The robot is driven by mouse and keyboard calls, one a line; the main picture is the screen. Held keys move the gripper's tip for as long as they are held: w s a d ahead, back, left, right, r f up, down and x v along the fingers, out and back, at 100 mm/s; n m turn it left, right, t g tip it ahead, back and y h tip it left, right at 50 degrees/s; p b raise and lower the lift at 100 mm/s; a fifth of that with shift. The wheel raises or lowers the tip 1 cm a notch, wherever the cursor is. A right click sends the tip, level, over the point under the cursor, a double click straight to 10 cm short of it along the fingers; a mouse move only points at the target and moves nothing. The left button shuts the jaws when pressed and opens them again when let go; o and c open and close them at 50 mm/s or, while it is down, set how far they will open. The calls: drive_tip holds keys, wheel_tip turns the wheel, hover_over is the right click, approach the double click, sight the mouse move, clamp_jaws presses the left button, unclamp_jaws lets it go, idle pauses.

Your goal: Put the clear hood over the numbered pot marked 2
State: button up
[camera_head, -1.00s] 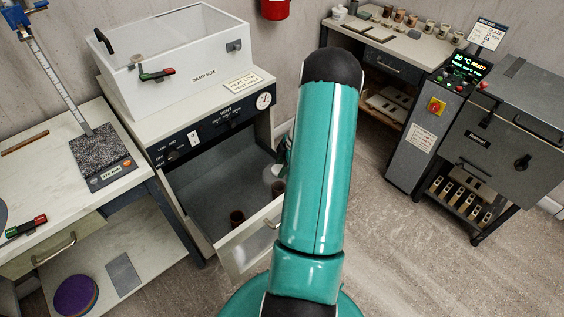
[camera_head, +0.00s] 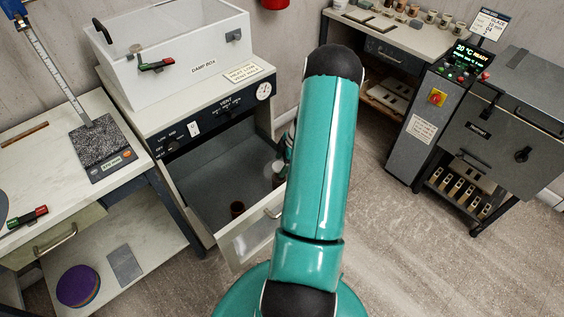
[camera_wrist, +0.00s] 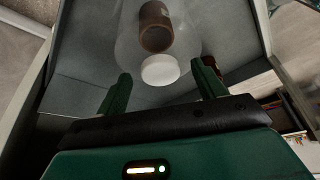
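In the wrist view my gripper (camera_wrist: 162,68) has its two green fingers wide apart, with visible gaps on both sides of the white knob (camera_wrist: 160,71) of the clear hood (camera_wrist: 127,42). A brown pot (camera_wrist: 155,25) shows through the hood; I cannot tell for sure whether it is inside or behind it. A second reddish-brown pot (camera_wrist: 209,62) is partly hidden by the right finger. In the head view one dark brown pot (camera_head: 237,209) stands in the open drawer, and the hood (camera_head: 279,168) is a pale patch beside my arm. No pot number is readable.
The open drawer's pale front panel (camera_head: 250,240) and the cabinet walls surround the pots closely. The damp box (camera_head: 200,68) stands on top of the cabinet.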

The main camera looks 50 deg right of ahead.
drive_tip(key=v, duration=1.3)
drive_tip(key=shift+r, duration=0.45)
drive_tip(key=w+a+r+m+h, duration=0.1)
drive_tip(key=w+a+r, duration=0.2)
drive_tip(key=a+r, duration=0.4)
drive_tip(key=w+a+r+m+g+h, duration=0.1)
drive_tip(key=w+a+r, duration=0.2)
drive_tip(key=a+r, duration=0.4)
drive_tip(key=w+a+r+m+h, duration=0.1)
drive_tip(key=w+a+r, duration=0.3)
drive_tip(key=a, duration=0.5)
drive_tip(key=s+a+r+m+t, duration=0.1)
drive_tip(key=s+a+r+m, duration=0.2)
drive_tip(key=s+a, duration=0.3)
drive_tip(key=s+a+r+m+t, duration=0.2)
drive_tip(key=s+a+r, duration=0.4)
drive_tip(key=a, duration=1)
drive_tip(key=shift+s+a+r+m, duration=0.3)
drive_tip(key=shift+s+m, duration=0.1)
drive_tip(key=shift+s, duration=0.15)
